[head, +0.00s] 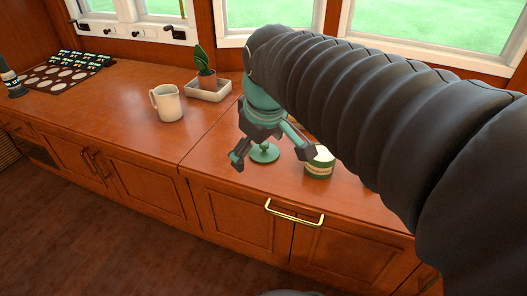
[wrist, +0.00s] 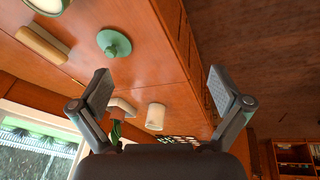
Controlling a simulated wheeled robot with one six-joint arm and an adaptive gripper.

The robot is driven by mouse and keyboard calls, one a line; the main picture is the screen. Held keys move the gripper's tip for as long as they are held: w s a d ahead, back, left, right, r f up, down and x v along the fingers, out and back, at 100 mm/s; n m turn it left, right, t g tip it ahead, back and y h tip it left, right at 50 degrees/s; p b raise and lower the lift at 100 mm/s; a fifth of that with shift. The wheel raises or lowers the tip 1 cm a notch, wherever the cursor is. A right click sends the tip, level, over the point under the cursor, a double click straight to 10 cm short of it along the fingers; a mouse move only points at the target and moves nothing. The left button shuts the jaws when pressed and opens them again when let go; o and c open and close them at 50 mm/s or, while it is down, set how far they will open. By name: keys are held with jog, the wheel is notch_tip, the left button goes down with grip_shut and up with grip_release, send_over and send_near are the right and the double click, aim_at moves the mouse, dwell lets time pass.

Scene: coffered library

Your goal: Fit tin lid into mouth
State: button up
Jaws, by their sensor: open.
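The green tin lid (head: 264,153), a round disc with a knob on top, lies on the wooden counter; it also shows in the wrist view (wrist: 114,46). The green and cream tin (head: 319,166) stands upright to its right, partly behind my gripper's right finger. The tin is cut off at the top left of the wrist view (wrist: 47,5). My gripper (head: 272,159) is open and empty, its fingers spread around the lid's place in the head view. In the wrist view the lid lies apart from both fingers (wrist: 160,82).
A cream jug (head: 168,104) and a potted plant (head: 206,80) in a white tray (head: 209,92) stand farther left. A light wooden rod (wrist: 42,45) lies near the lid. A dark board (head: 62,73) with round spots is at far left. The front left counter is clear.

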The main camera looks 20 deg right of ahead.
jog(key=w+d+n+g+b, duration=0.2)
jog(key=w+d+n, duration=0.2)
jog(key=w, duration=0.4)
jog(key=n+g+b, duration=0.2)
jog(key=n, duration=0.4)
send_over(264, 146)
jog(key=w, duration=0.1)
notch_tip(264, 146, down, 3)
jog(key=f+b, duration=0.1)
jog(key=f, duration=0.3)
jog(key=f+b, duration=0.1)
jog(key=f, duration=0.3)
jog(key=f+b, duration=0.1)
jog(key=f, duration=0.4)
jog(key=shift+d, duration=0.3)
grip_shut()
